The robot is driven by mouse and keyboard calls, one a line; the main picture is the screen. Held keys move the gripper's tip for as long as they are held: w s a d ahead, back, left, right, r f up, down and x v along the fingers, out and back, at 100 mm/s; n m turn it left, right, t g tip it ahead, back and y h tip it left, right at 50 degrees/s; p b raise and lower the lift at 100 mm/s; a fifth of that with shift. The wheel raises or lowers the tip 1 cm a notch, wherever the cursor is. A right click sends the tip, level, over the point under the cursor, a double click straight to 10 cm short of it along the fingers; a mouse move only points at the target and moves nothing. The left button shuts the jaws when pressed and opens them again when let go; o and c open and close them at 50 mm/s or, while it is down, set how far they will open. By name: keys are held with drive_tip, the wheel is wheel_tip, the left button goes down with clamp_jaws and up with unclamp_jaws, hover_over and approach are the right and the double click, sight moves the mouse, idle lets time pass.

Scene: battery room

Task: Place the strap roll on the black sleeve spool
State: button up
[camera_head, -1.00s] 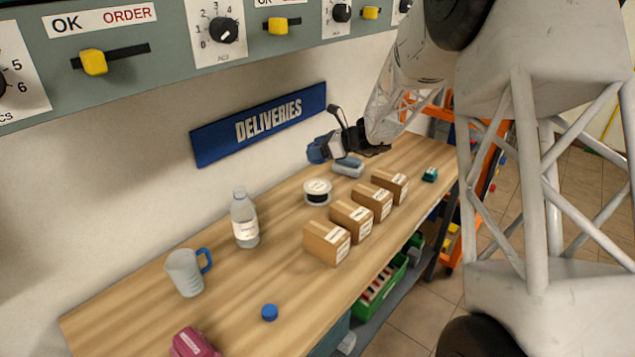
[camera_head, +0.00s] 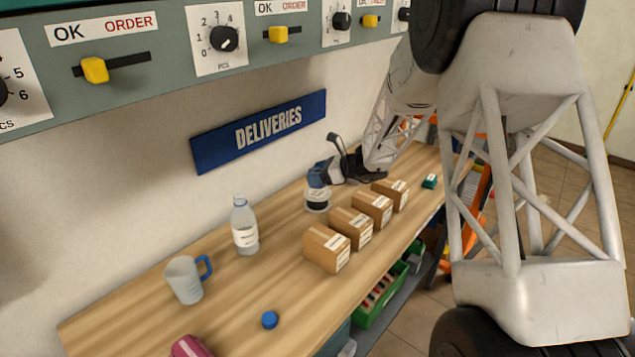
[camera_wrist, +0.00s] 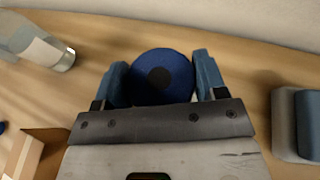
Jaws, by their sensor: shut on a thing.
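My gripper (camera_wrist: 162,82) is shut on the strap roll (camera_wrist: 178,65), a blue disc with a dark centre, seen from above between the blue fingers. In the head view my gripper (camera_head: 321,175) is at the far part of the bench, directly over the black sleeve spool (camera_head: 317,206). The spool is white with a black band and stands on the bench. Its top is covered by the gripper and roll, and in the wrist view it is hidden beneath the roll. I cannot tell whether the roll touches the spool.
Several cardboard boxes (camera_head: 352,228) stand in a row in front of the spool. A bottle (camera_head: 244,226), a mug (camera_head: 187,279) and a blue cap (camera_head: 270,320) are nearer on the wooden bench (camera_head: 225,315). A grey-blue object (camera_wrist: 297,122) lies right of the gripper.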

drive_tip(key=shift+f, duration=1.55)
drive_tip(key=shift+f, duration=0.15)
drive_tip(key=o, duration=1)
drive_tip(key=shift+o, duration=0.2)
drive_tip(key=shift+r, duration=0.2)
drive_tip(key=v, duration=1.2)
drive_tip(key=shift+r, duration=0.1)
